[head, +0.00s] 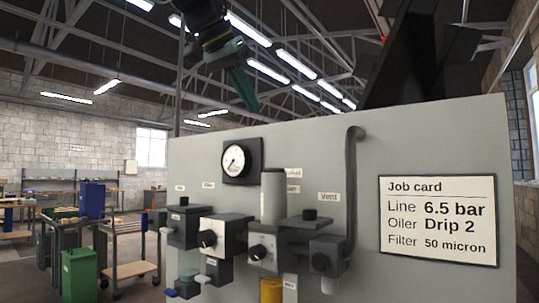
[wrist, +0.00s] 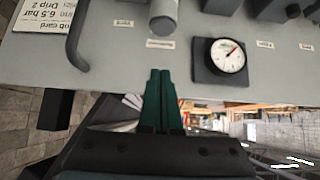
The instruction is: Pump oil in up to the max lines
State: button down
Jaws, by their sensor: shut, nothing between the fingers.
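My gripper (head: 251,106) is shut and empty, with green fingers raised above the top of the grey panel (head: 450,130). On the panel in the head view, the upright cylinder (head: 273,195) stands above a block with a knob (head: 257,252). An amber bowl (head: 270,289) hangs below it, cut off by the frame. A paler bowl (head: 190,262) hangs at the left unit. No max lines can be made out.
A job card (head: 438,220) reads line 6.5 bar, oiler Drip 2, filter 50 micron. A bent vent pipe (head: 352,190) stands out from the panel. A green bin (head: 79,275) and trolleys stand at left.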

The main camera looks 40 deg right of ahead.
jog(key=p, duration=0.2)
send_over(274, 171)
jog(key=w, duration=0.1)
jog(key=f, duration=0.6)
jog(key=shift+w+a+f, duration=0.1)
jog(key=shift+w+f, duration=0.1)
jog(key=shift+f, duration=0.2)
notch_tip(274, 171, down, 3)
jog(key=shift+f+p, duration=0.1)
jog(key=shift+p, duration=0.4)
jog(key=shift+f, duration=0.55)
